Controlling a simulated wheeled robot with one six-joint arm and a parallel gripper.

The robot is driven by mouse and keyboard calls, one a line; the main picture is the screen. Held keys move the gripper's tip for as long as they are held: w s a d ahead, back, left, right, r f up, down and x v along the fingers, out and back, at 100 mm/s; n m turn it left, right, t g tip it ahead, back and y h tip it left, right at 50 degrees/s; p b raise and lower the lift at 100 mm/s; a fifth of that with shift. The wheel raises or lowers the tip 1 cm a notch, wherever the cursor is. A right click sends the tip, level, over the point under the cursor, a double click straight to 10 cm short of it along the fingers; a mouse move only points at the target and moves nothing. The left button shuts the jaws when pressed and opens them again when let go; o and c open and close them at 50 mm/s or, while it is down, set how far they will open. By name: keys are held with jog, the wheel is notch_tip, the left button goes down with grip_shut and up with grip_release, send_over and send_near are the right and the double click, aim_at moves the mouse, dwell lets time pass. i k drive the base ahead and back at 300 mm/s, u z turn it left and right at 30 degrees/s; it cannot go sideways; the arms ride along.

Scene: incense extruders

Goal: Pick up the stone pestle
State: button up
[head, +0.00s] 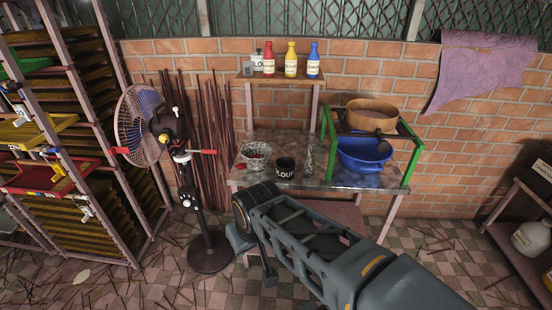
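A speckled grey upright piece (308,158), which looks like the stone pestle, stands on the worktable (345,178) to the right of a dark cup with white lettering (285,167). A speckled stone bowl (254,156), which looks like a mortar, sits at the left of the table with something reddish in or beside it. My arm reaches in from the lower right. My gripper (243,238) is at its far end, in front of and below the table's left part, apart from the pestle. Its fingers are too dark and unclear to show whether they are open.
A green frame (406,155) holds a round wooden sieve (371,115) above a blue basin (364,154) at the table's right. A shelf (279,77) with red, yellow and blue bottles is above. A standing fan (208,250) is left of the table, by racks of trays.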

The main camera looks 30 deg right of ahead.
aim_at(308, 170)
jog(key=i, duration=0.8)
jog(key=z, duration=0.95)
jog(key=i, duration=0.45)
jog(key=z, duration=0.5)
